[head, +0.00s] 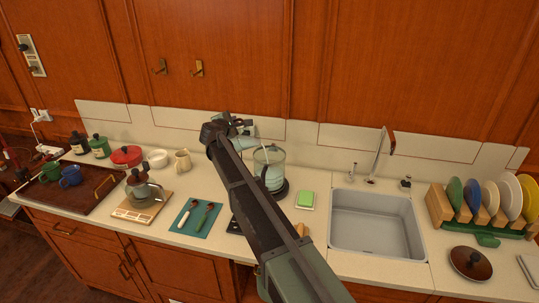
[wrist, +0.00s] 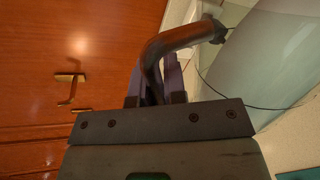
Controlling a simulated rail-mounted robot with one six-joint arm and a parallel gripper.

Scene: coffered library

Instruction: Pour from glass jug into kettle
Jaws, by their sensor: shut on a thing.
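My gripper (head: 238,123) is at the end of the raised arm, in front of the backsplash. In the wrist view its fingers (wrist: 155,88) are shut on the brown curved handle of the glass jug (wrist: 284,55). The jug's pale see-through body fills the upper right there. In the head view the jug is hard to tell apart from the pale wall and the glass. A pale, glassy vessel, seemingly the kettle (head: 270,168), stands on a dark round base just right of my arm, below and right of my gripper. Whether liquid flows cannot be told.
A lidded glass pot (head: 143,191) stands on a wooden board at left. A teal mat (head: 190,228) holds utensils. A green-topped sponge (head: 306,199), the sink (head: 375,222) and a plate rack (head: 477,216) lie to the right. A tray with mugs (head: 82,193) is far left.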

